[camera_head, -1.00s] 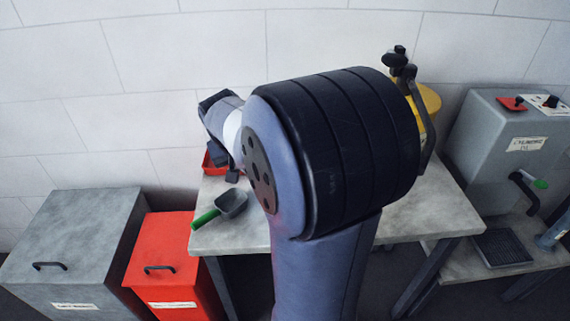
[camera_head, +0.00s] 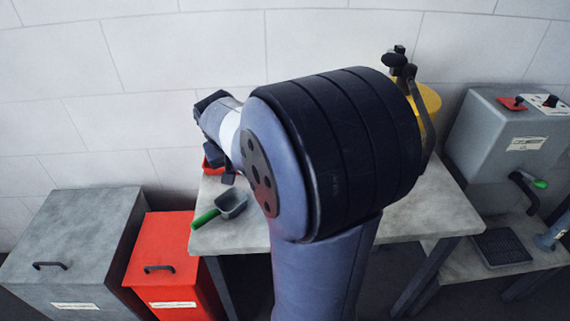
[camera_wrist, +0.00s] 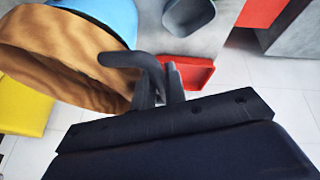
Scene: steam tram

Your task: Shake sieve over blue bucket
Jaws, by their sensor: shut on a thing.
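In the wrist view, the sieve (camera_wrist: 62,50) is a round, brown, wood-coloured hoop with a dark curved handle (camera_wrist: 125,60). My gripper (camera_wrist: 160,85) is shut on that handle. The hoop is tilted and fills the upper left of the view. The blue bucket (camera_wrist: 112,14) shows behind the sieve's upper edge; the sieve covers most of it, so I cannot tell how far it is over the bucket's mouth. In the head view my arm hides the sieve and the blue bucket, and only part of my wrist shows at the table's left end.
A grey scoop with a green handle (camera_head: 232,204) and a red tray (camera_wrist: 190,74) lie on the table (camera_head: 440,215). A yellow container (camera_wrist: 22,106) stands beside the sieve. Grey (camera_head: 75,240) and red (camera_head: 165,262) bins stand left of the table, a grey machine (camera_head: 500,140) right.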

